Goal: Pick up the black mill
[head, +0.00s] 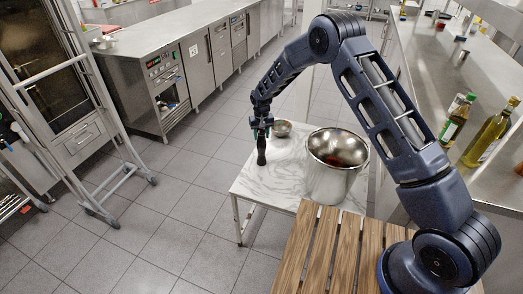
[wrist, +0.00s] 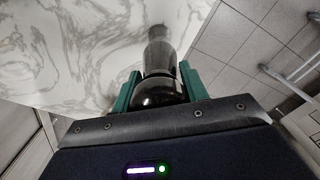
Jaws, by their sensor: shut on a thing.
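The black mill (head: 261,151) stands upright at the left part of the white marble-top table (head: 245,185) in the head view. My gripper (head: 262,127) is above it and around its upper part. In the wrist view the dark, glossy mill (wrist: 160,88) lies between the two green fingers of my gripper (wrist: 158,90), which are shut on it. I cannot tell clearly whether its base touches the table top.
A large metal pot (head: 330,185) stands right of the mill, and a small metal bowl (head: 282,128) sits behind it. A slatted wooden surface (head: 318,250) is in front. Bottles (head: 490,132) stand on the right counter. Open tiled floor lies to the left.

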